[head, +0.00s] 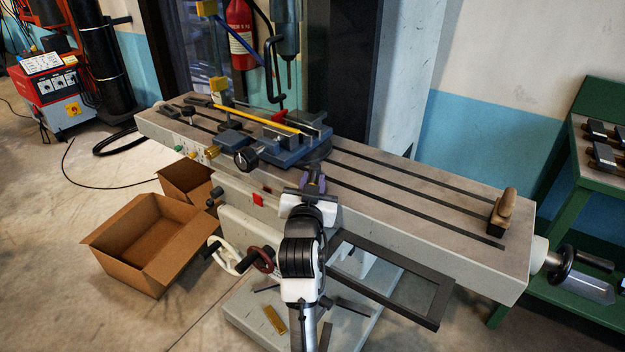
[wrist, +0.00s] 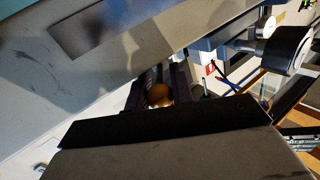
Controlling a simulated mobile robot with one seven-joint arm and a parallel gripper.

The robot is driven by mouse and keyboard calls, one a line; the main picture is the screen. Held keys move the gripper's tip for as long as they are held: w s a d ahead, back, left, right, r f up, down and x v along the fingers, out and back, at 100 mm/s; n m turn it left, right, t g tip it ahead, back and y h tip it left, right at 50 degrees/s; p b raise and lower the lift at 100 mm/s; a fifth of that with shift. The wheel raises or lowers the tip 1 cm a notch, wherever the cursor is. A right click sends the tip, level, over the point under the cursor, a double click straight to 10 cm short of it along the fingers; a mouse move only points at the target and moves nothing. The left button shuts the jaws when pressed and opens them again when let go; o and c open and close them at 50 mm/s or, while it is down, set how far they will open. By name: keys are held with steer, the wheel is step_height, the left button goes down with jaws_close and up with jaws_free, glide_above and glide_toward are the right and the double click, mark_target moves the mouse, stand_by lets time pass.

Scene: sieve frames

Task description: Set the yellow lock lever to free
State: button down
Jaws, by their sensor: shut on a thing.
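My gripper (head: 314,178) is at the front edge of the machine table, just right of the blue vise. In the wrist view my gripper (wrist: 160,88) is shut around a rounded amber-yellow knob (wrist: 158,94), which looks like the end of the yellow lock lever. The dark fingers stand on both sides of the knob. The rest of the lever is hidden by the fingers and the gripper body, so its angle cannot be told. In the head view my wrist and fingers hide the knob.
The long machine table (head: 420,190) has a blue vise (head: 285,150) with a round black handle (head: 246,158) left of my gripper. A wooden-backed brush (head: 503,212) stands at the table's right end. A cardboard box (head: 150,240) lies on the floor at left.

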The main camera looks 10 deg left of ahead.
steer(key=c, duration=1.2)
jaws_free()
steer(key=shift+c, duration=0.2)
steer(key=shift+s+d+f, duration=0.1)
steer(key=shift+s, duration=0.35)
steer(key=s+d+p, duration=0.1)
steer(key=s+p, duration=0.4)
steer(key=s, duration=0.6)
steer(key=shift+d+p, duration=0.25)
steer(key=shift+p, duration=0.1)
